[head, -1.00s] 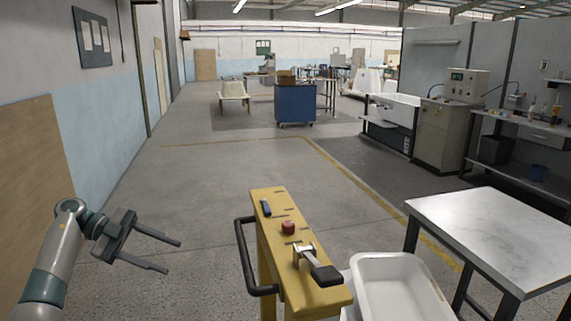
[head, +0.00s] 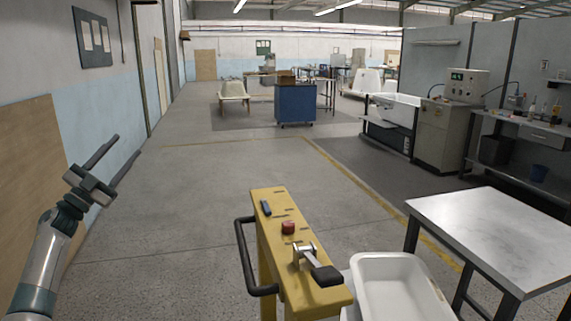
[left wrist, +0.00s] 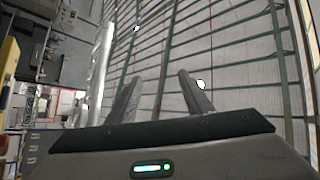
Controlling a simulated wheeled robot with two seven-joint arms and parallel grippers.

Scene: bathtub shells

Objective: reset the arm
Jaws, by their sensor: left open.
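My left gripper (head: 118,160) is raised at the left of the head view, in front of the pale blue and white wall. Its two fingers are apart, point up and to the right, and hold nothing. In the left wrist view the two open fingers (left wrist: 160,95) stand against the roof beams, with nothing between them. My right gripper is in neither view.
A yellow stand (head: 265,225) with a red button (head: 288,227), a lever and a black side handle is at the front centre. A white tub (head: 395,285) and a metal table (head: 495,235) are to its right. The floor between wall and stand is clear.

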